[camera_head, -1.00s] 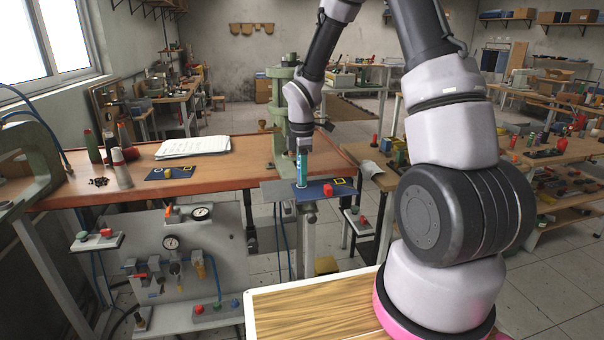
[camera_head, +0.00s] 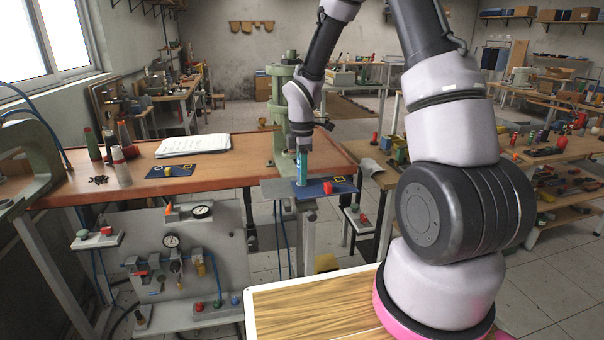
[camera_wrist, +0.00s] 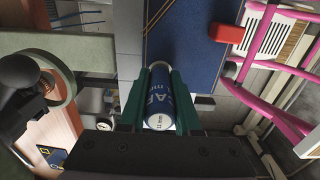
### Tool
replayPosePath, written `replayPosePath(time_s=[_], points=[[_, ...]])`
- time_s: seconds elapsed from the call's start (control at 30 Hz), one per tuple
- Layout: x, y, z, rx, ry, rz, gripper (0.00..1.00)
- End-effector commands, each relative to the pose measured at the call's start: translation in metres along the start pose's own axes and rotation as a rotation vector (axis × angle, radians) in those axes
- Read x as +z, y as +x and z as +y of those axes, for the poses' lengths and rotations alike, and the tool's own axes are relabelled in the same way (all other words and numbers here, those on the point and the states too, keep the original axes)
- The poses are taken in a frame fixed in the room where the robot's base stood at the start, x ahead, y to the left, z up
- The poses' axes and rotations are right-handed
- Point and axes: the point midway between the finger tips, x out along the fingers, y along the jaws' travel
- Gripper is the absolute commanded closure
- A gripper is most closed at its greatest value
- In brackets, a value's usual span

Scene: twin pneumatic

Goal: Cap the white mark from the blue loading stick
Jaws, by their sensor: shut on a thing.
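The blue loading stick (camera_head: 302,168) stands about upright over the left part of a dark blue mat (camera_head: 318,190) at the press. My gripper (camera_head: 302,148) is above the mat and shut on the stick's upper part. In the wrist view the stick (camera_wrist: 160,103) lies between the green fingers of my gripper (camera_wrist: 160,78), with white lettering and a white end face marked "11 mm". A pale ring (camera_wrist: 160,65) shows at its far end on the mat's edge. The stick hides the ring's middle, so I cannot tell whether they touch.
The green press column (camera_head: 286,95) stands close behind my gripper. Papers (camera_head: 193,145) and another blue mat (camera_head: 172,172) lie on the bench to the left.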

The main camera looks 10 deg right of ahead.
Motion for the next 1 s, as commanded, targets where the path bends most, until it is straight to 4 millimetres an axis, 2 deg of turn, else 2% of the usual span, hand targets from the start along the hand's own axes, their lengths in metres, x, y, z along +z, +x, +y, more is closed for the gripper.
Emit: replayPosePath(time_s=[0.17, 0.73, 1.0], points=[[0.0, -0.006, -0.001, -0.002, 0.0, 0.0, 1.0], [0.0, -0.052, 0.0, 0.0, 0.001, 0.0, 1.0], [0.0, -0.06, 0.0, -0.001, -0.001, 0.0, 1.0]])
